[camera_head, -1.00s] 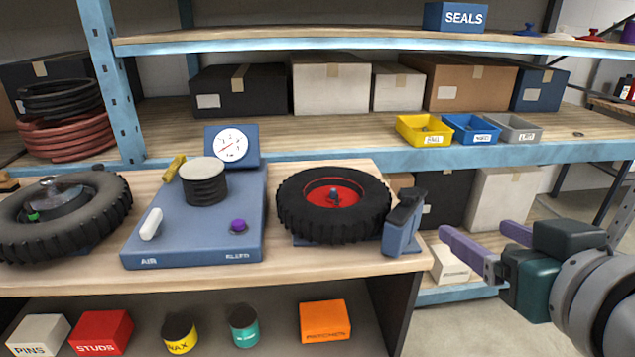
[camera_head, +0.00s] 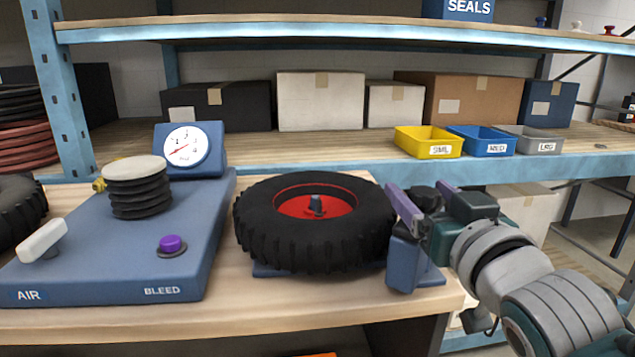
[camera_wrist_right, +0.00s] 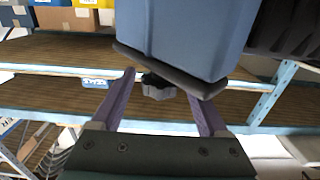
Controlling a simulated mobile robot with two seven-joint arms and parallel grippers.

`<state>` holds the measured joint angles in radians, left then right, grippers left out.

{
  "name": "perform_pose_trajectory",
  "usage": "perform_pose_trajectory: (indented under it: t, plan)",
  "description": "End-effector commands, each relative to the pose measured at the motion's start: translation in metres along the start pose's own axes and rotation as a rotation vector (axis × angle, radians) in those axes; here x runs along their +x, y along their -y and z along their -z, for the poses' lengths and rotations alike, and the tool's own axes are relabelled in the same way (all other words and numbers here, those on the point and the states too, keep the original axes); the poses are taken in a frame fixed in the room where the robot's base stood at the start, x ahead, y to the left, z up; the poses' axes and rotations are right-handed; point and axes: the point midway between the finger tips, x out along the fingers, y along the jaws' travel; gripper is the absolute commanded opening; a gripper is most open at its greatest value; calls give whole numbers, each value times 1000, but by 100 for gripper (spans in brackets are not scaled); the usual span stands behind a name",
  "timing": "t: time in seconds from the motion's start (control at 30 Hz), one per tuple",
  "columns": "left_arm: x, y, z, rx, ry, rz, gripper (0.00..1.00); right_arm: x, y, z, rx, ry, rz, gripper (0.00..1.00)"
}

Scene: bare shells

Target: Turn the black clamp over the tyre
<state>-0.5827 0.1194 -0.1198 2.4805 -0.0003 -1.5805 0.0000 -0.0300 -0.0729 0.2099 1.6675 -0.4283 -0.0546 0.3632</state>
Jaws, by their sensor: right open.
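The tyre (camera_head: 262,230), black with a red hub (camera_head: 335,203), lies flat on the bench. A blue post (camera_head: 403,265) stands at its right edge. The black clamp (camera_head: 428,199) is at the top of this post, largely hidden by my right gripper (camera_head: 414,186). In the right wrist view the clamp shows as a dark bar (camera_wrist_right: 185,79) across the blue post (camera_wrist_right: 195,30), with a dark knob (camera_wrist_right: 157,88). The knob lies between the purple fingers of my right gripper (camera_wrist_right: 164,85), which are open with a gap on both sides. My left gripper is out of view.
A blue air stand (camera_head: 110,255) with gauge (camera_head: 187,146), black bellows (camera_head: 138,188), white lever (camera_head: 42,240) and purple button (camera_head: 172,243) stands left of the tyre. Yellow (camera_head: 428,141), blue (camera_head: 482,140) and grey (camera_head: 530,140) trays sit on the shelf behind.

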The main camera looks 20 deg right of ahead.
Motion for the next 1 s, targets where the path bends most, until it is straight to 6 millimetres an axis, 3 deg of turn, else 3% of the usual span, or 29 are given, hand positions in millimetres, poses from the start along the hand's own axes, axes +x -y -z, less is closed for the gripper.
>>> perform_pose_trajectory:
  t: [0.2, 0.57, 1.0]
  plan:
    - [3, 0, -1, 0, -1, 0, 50, 25, 0, 0, 0, 0, 0, 77]
    - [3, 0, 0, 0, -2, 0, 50, 29, 0, 0, 0, 1, 0, 76]
    - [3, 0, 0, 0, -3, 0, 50, 29, 0, 0, 0, 1, 0, 27]
